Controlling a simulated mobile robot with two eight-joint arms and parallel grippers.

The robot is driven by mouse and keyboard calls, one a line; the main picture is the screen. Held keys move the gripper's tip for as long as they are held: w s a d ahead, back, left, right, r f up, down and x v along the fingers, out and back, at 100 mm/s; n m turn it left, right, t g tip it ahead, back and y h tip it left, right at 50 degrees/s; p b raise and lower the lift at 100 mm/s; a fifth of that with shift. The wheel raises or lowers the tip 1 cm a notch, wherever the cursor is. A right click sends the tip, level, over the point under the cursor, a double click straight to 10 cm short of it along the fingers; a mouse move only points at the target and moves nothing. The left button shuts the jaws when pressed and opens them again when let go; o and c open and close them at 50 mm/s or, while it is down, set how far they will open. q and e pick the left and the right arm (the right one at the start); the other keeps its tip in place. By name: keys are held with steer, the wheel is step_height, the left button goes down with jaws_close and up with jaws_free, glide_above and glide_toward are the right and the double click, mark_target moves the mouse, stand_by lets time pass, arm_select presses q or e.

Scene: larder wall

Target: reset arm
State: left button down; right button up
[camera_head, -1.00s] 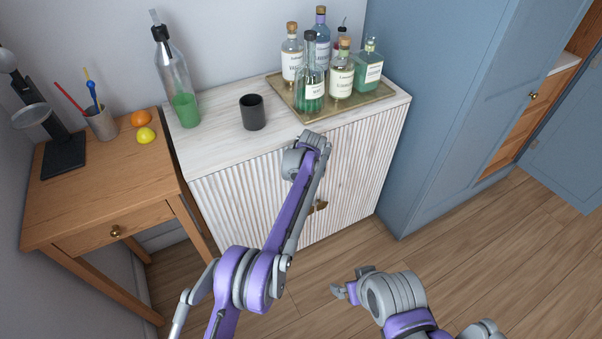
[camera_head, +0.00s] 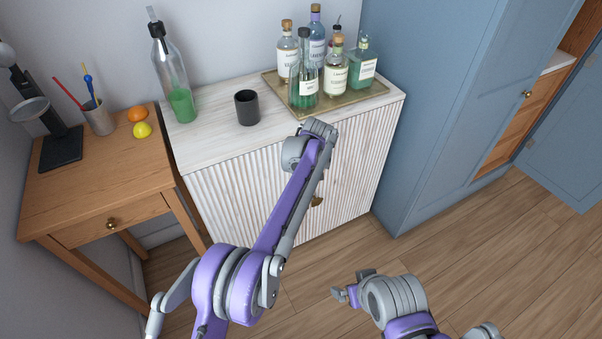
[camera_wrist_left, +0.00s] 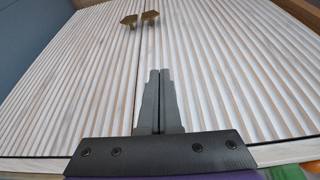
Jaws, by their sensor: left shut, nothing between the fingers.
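My left gripper (camera_wrist_left: 160,76) is shut and empty in the left wrist view. Its fingers point at the ribbed white cabinet doors, below two brass knobs (camera_wrist_left: 139,19) in the picture. In the head view, my left arm (camera_head: 285,215) reaches up in front of the white cabinet (camera_head: 250,195), and its gripper cannot be made out there. My right gripper (camera_head: 346,291) is low over the floor at the lower middle of the head view, and its finger gap is unclear.
The cabinet top holds a tall bottle (camera_head: 180,104), a black cup (camera_head: 247,108) and a brass tray (camera_head: 373,93) of several bottles. A wooden desk (camera_head: 95,185) stands left and a blue cupboard (camera_head: 430,110) right. Floor (camera_head: 490,250) at the lower right is clear.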

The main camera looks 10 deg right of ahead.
arm_select(q)
steer(key=v, duration=0.2)
steer(key=shift+s+d+r, duration=0.1)
steer(key=shift+s+r, duration=0.15)
